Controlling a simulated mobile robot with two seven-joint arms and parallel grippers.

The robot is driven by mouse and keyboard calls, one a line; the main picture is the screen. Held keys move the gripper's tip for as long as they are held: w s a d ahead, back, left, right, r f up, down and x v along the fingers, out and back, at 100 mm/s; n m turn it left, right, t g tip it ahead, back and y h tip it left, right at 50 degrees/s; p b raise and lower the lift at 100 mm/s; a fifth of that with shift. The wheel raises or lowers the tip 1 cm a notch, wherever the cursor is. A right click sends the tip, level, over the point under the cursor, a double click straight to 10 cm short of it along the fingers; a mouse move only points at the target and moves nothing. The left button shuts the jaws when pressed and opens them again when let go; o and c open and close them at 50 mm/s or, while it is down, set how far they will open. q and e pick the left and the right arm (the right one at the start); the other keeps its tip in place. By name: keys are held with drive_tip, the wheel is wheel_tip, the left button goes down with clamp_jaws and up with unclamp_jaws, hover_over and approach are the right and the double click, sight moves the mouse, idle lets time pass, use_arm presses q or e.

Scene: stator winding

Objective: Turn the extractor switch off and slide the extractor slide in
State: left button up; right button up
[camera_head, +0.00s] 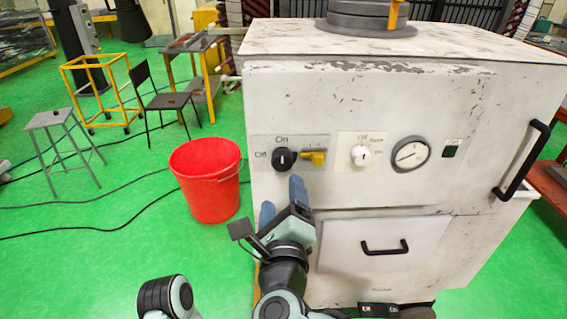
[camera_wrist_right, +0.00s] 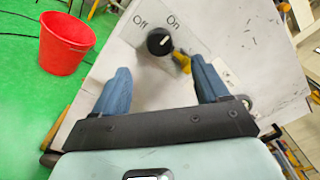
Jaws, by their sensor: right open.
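A black round switch knob (camera_head: 283,159) with a white mark sits on a grey plate on the cabinet front, with "Off" to its left and "On" above. It also shows in the wrist view (camera_wrist_right: 159,41), where its mark seems to point toward "On". A yellow handle (camera_head: 315,158) is just right of the knob; in the wrist view it (camera_wrist_right: 182,62) is partly near the right finger. I cannot tell whether it is the slide. My right gripper (camera_head: 282,197) is open and empty, below the knob and apart from it. My left gripper is out of view.
The white cabinet (camera_head: 460,110) also has a white dial (camera_head: 361,155), a gauge (camera_head: 410,154), a drawer handle (camera_head: 384,248) and a side handle (camera_head: 522,160). A red bucket (camera_head: 207,182) stands left of it. Green floor further left has cables, a stool (camera_head: 62,140) and a chair (camera_head: 165,101).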

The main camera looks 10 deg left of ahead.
sight(281, 163)
drive_tip(key=p+x, duration=0.3)
drive_tip(key=x, duration=0.8)
drive_tip(key=shift+w, duration=0.2)
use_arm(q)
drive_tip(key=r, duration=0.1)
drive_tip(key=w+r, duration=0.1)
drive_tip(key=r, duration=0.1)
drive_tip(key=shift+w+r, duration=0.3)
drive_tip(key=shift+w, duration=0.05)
use_arm(e)
drive_tip(key=shift+f, duration=0.1)
drive_tip(key=c, duration=1)
